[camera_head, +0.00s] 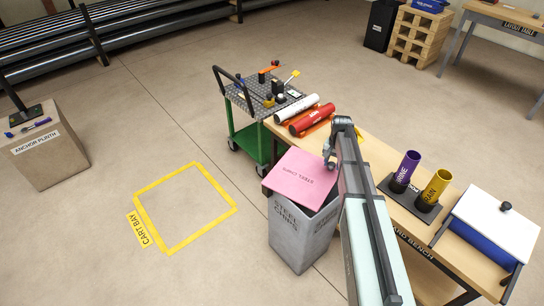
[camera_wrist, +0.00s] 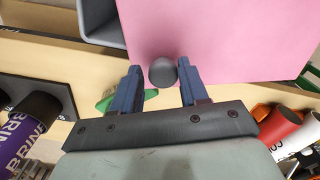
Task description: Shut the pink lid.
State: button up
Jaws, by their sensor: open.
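My gripper (camera_head: 330,163) is at the lid's right edge. In the wrist view the lid (camera_wrist: 225,35) fills the top, and a dark round knob (camera_wrist: 163,71) sits near its edge. The two blue fingers are open on either side of the knob, with small gaps. The bin's corner (camera_wrist: 100,22) shows at upper left.
The wooden bench (camera_head: 375,155) is right of the bin, with red and white rolls (camera_head: 305,115), purple (camera_head: 405,170) and yellow (camera_head: 434,188) tubes, and a white-lidded blue box (camera_head: 495,225). A green cart (camera_head: 250,130) stands behind. The yellow floor square (camera_head: 185,205) is empty.

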jog(key=shift+s+d, duration=0.3)
jog(key=shift+s, duration=0.55)
jog(key=shift+s+d, duration=0.25)
jog(key=shift+s, duration=0.65)
jog(key=shift+s+d, duration=0.3)
jog(key=shift+s, duration=0.55)
jog(key=shift+s, duration=0.1)
jog(key=shift+s+d, duration=0.1)
jog(key=shift+s, duration=0.95)
jog(key=o, duration=0.4)
jog(key=shift+w, duration=0.1)
jog(key=shift+r, duration=0.1)
jog(key=shift+r, duration=3.4)
